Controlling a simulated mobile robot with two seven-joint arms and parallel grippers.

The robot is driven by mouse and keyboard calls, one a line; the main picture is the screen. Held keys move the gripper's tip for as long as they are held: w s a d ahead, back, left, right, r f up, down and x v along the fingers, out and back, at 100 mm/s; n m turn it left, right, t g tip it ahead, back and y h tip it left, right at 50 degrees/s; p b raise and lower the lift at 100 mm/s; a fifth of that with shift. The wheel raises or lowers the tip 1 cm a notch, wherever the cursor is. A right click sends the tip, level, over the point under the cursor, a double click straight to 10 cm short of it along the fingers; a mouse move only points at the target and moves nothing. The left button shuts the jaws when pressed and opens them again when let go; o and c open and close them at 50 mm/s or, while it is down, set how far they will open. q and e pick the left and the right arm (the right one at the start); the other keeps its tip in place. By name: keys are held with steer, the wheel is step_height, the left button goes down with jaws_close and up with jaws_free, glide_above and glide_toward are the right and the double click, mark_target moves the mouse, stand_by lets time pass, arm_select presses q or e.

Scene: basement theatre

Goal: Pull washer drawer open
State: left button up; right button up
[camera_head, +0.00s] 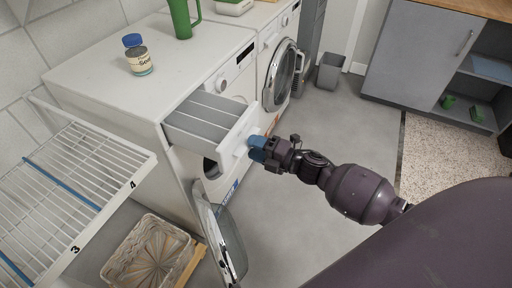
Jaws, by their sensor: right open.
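The washer drawer (206,122) is pulled out from the upper front of the near white washer (180,65). Its grey inside, split by dividers, shows from above. My right gripper (254,148), with blue fingertips, is at the right end of the drawer's white front. The jaws are open; whether they touch the drawer front is hard to tell. The washer's round door (221,240) hangs open below the drawer. My left gripper is not in view.
A second white machine (272,50) with a round door stands behind. A blue-capped jar (138,55) and a green pitcher (184,18) stand on top. A wire drying rack (75,180) and a wicker basket (148,250) are at the left.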

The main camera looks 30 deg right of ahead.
steer(key=shift+s+d, duration=0.1)
arm_select(q)
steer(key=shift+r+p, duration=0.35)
steer(key=shift+p, duration=0.15)
arm_select(e)
steer(key=v, duration=1)
steer(key=shift+s, duration=0.3)
steer(key=shift+d, duration=0.2)
arm_select(q)
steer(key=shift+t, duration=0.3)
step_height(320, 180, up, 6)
steer(key=p, duration=0.6)
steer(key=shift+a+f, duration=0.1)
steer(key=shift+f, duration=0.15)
arm_select(e)
steer(key=s+a+f+m+g+h, duration=0.1)
steer(key=s+m+h, duration=0.4)
steer(key=s+m, duration=0.5)
steer(key=s+a+f+m+g+h, duration=0.1)
steer(key=s+a+m+g+h, duration=0.2)
steer(key=s+m, duration=0.6)
steer(key=a+m+h, duration=0.1)
steer(key=m+h, duration=0.1)
steer(key=m, duration=0.2)
steer(key=shift+s+a, duration=0.2)
steer(key=shift+s, duration=0.2)
